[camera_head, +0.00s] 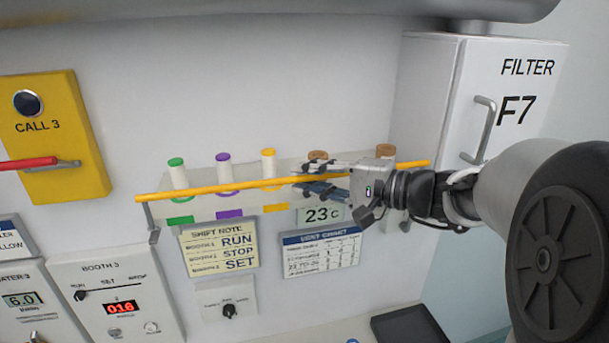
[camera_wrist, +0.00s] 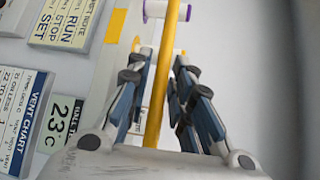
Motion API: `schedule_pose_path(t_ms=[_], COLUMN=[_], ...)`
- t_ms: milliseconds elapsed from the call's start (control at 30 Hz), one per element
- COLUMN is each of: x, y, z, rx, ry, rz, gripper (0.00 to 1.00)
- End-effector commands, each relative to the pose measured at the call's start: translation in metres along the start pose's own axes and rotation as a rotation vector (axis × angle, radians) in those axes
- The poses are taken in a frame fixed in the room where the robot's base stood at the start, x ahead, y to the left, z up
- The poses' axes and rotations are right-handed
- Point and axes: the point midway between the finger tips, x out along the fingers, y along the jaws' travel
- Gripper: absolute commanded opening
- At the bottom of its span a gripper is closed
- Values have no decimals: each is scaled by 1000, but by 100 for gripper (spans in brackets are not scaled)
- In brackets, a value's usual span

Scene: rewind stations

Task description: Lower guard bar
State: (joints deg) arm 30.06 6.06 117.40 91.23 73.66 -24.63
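The guard bar (camera_head: 220,187) is a long yellow rod across the front of the spool shelf. It runs nearly level in the head view, rising slightly to the right. My gripper (camera_head: 305,179) is at the bar right of its middle, one finger above it and one below. In the wrist view the bar (camera_wrist: 157,100) passes between the fingers of my gripper (camera_wrist: 162,62). Narrow gaps show beside the bar, so the fingers look open around it. Contact deeper between the fingers cannot be told.
Spools with green, purple, yellow and brown tops stand on the shelf (camera_head: 205,174) behind the bar. Below hang a shift note (camera_head: 220,248), a 23 C display (camera_head: 322,214) and a vent chart (camera_head: 321,250). A filter cabinet (camera_head: 470,75) stands right, a yellow call box (camera_head: 60,140) left.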

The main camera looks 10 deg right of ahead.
Motion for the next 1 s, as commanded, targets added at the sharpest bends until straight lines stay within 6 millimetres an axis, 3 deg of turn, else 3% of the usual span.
schedule_pose_path(t_ms=[267, 1000], x=[0, -1], y=[0, 3], z=[0, 1], rx=[0, -13], ry=[0, 0], rz=[0, -13], gripper=[0, 0])
